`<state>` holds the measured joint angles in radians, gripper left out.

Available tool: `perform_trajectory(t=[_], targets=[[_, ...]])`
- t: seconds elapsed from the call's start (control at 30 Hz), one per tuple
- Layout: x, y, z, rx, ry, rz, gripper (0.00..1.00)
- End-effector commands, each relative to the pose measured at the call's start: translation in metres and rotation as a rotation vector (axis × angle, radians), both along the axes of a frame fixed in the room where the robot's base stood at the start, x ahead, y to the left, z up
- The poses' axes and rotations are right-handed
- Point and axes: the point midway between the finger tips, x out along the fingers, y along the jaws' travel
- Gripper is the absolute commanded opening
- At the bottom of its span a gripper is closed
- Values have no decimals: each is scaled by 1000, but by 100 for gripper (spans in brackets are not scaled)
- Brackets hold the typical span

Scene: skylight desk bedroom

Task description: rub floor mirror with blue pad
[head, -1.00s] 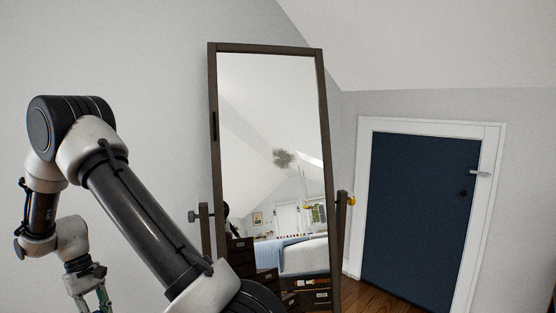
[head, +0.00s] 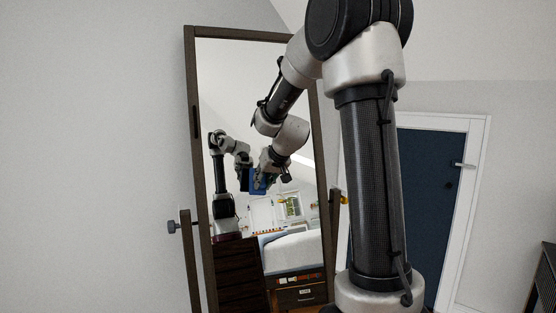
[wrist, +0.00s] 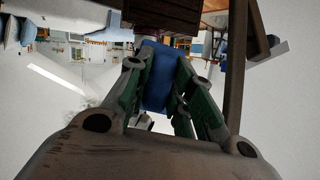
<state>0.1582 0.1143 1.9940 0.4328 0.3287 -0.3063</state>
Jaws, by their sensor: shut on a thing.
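The floor mirror (head: 190,150) stands tilted in a dark brown frame, and its frame edge also shows in the wrist view (wrist: 237,65). My gripper (head: 263,180) is in front of the glass, left of the mirror's right edge. It is shut on the blue pad (head: 257,183). In the wrist view the pad (wrist: 157,78) sits between the green fingers of my gripper (wrist: 160,68). The pad is close to the glass; I cannot tell whether it touches. The grey smudge seen earlier on the glass is not clear in the head view, where my arm covers part of it.
A dark blue door (head: 424,190) in a white frame is right of the mirror, partly behind my arm. The mirror's side posts (head: 189,260) have knobs. A dark piece of furniture (head: 543,285) is at the right edge. The wall left of the mirror is clear.

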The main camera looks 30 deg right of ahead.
Motion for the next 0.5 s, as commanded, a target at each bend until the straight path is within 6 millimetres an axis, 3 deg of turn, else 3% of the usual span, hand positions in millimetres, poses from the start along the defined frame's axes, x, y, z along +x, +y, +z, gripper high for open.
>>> perform_trajectory(t=[0.03, 0.1, 0.2, 0.33, 0.5], targets=[[-3, -12, 21, -3, -58, -28, 0], [-7, -24, 41, -10, -116, -56, 0], [-12, -34, 60, -16, -165, -84, 0], [-11, -40, 69, -21, -188, -97, 0], [2, -42, 65, -21, -188, -97, 0]])
